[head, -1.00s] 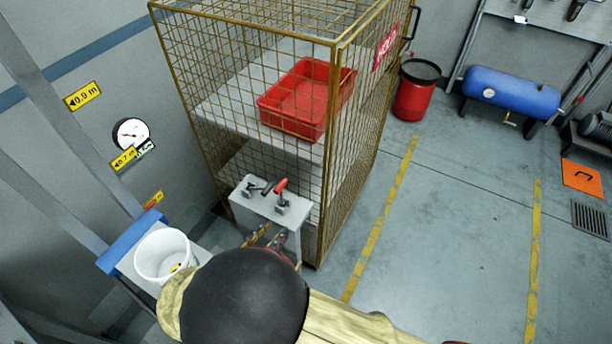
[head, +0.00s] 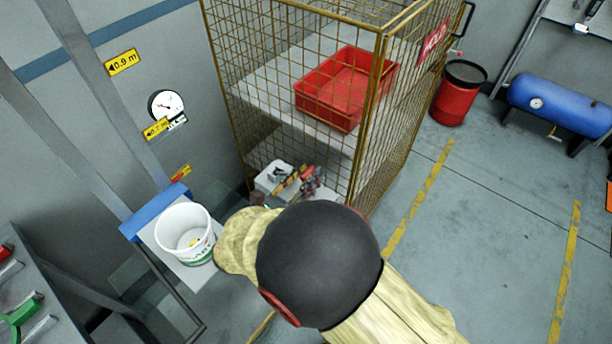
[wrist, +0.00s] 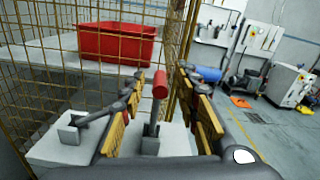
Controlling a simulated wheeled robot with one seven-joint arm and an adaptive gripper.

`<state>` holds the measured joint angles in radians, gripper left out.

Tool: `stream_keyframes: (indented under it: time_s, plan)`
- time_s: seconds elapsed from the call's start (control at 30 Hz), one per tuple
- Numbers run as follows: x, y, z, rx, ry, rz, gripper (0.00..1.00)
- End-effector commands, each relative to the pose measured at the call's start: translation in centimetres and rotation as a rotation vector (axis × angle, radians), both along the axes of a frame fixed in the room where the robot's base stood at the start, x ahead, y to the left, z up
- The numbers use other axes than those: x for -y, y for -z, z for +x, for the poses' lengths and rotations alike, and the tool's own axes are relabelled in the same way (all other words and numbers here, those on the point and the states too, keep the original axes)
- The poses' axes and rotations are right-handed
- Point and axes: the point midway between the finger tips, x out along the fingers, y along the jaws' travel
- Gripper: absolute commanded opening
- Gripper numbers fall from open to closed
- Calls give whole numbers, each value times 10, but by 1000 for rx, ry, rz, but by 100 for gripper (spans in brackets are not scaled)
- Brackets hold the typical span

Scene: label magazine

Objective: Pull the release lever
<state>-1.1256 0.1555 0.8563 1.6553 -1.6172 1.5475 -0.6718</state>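A red-handled lever (wrist: 160,86) stands upright on a light grey stand (wrist: 178,141) in the wrist view. A second, dark lever (wrist: 98,116) sits in a grey bracket to its left. My gripper (wrist: 161,77) is open, one finger on each side of the red handle, with visible gaps; I cannot tell whether it touches. In the head view my gripper (head: 300,181) is over the stand (head: 268,184) and largely hides the red lever. My black arm joint covers the stand's front.
A yellow wire cage (head: 376,120) with a red tray (head: 330,110) on its shelf stands right behind the stand. A white bucket (head: 185,222) is on the left. A red drum (head: 456,98) and blue tank (head: 556,103) are at the right.

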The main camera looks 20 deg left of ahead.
Motion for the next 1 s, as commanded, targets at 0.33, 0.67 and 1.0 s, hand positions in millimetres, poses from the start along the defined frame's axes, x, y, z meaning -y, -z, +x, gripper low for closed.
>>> stream_keyframes:
  time_s: [0.33,0.67,1.0]
  plan:
    - [0,0,1,0,-1,1,26]
    - [0,0,1,0,-1,1,7]
    - [0,0,1,0,-1,1,0]
